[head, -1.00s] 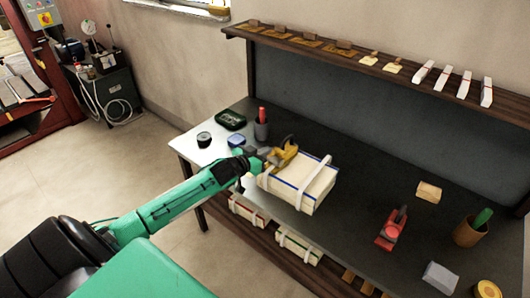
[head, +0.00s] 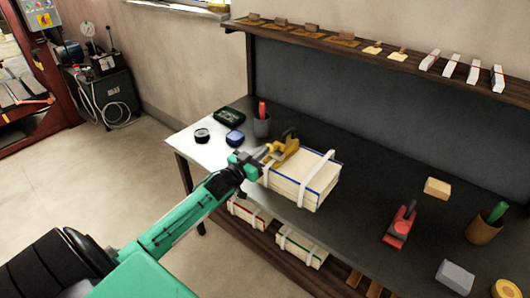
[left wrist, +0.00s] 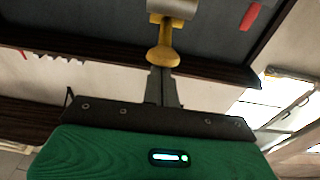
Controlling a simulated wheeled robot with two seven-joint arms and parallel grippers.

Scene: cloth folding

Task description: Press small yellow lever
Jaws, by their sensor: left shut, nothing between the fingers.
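A yellow tool (head: 282,150) with a grey part and a small lever lies on the far left top of a strapped white box (head: 320,185) on the workbench. In the left wrist view a yellow rounded lever end (left wrist: 163,55) is just beyond my fingertips, below a grey-white block. My left gripper (head: 257,164) is shut and empty, close to the left of the tool. It also shows in the left wrist view (left wrist: 162,74), its tips close to or overlapping the lever; contact is unclear. My right gripper is not seen.
A blue round container (head: 235,138), a black one (head: 202,135), a dark green tray (head: 229,115) and a grey cup (head: 261,127) stand behind and left. A red tool (head: 400,226) and a wooden block (head: 437,189) are right. Bare bench (head: 360,185) lies between.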

